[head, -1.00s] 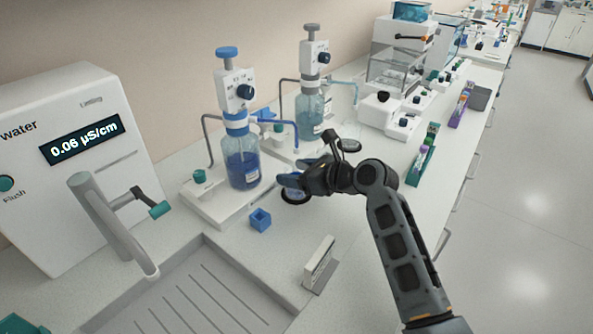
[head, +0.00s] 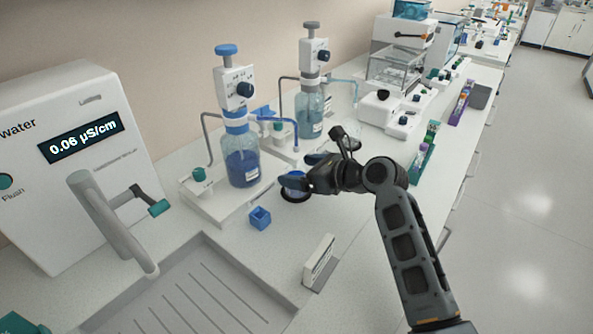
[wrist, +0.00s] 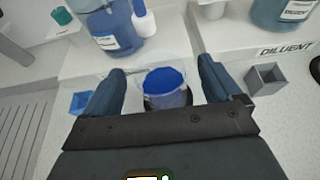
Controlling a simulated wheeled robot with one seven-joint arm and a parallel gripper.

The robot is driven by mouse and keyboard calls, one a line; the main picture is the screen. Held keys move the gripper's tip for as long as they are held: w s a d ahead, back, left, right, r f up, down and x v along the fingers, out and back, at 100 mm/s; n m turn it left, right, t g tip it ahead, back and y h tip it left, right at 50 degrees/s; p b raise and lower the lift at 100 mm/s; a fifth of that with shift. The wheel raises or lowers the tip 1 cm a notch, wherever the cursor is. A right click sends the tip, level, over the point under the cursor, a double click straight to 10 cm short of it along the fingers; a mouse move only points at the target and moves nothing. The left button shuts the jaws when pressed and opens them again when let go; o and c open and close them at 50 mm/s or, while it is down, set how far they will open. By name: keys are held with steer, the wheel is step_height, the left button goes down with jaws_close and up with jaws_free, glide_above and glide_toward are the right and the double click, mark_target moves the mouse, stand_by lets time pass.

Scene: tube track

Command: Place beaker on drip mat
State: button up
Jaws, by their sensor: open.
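The beaker (wrist: 166,84) holds blue liquid and stands upright on the round black drip mat (wrist: 150,104), whose dark edge shows at its base. In the head view the beaker (head: 295,181) is partly hidden by my gripper, and the mat's dark rim (head: 294,200) shows around it. My gripper (head: 312,170) is open. In the wrist view its two fingers (wrist: 162,70) are spread, one on each side of the beaker, with a gap to it on both sides.
A dispenser bottle of blue liquid (head: 242,165) stands behind and left, with its spout near the beaker. A small blue open box (head: 260,218) and a white label block (head: 319,262) sit nearer. A second dispenser (head: 309,110) stands farther back.

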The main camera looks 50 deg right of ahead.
steer(key=v, duration=1)
stand_by(0.3)
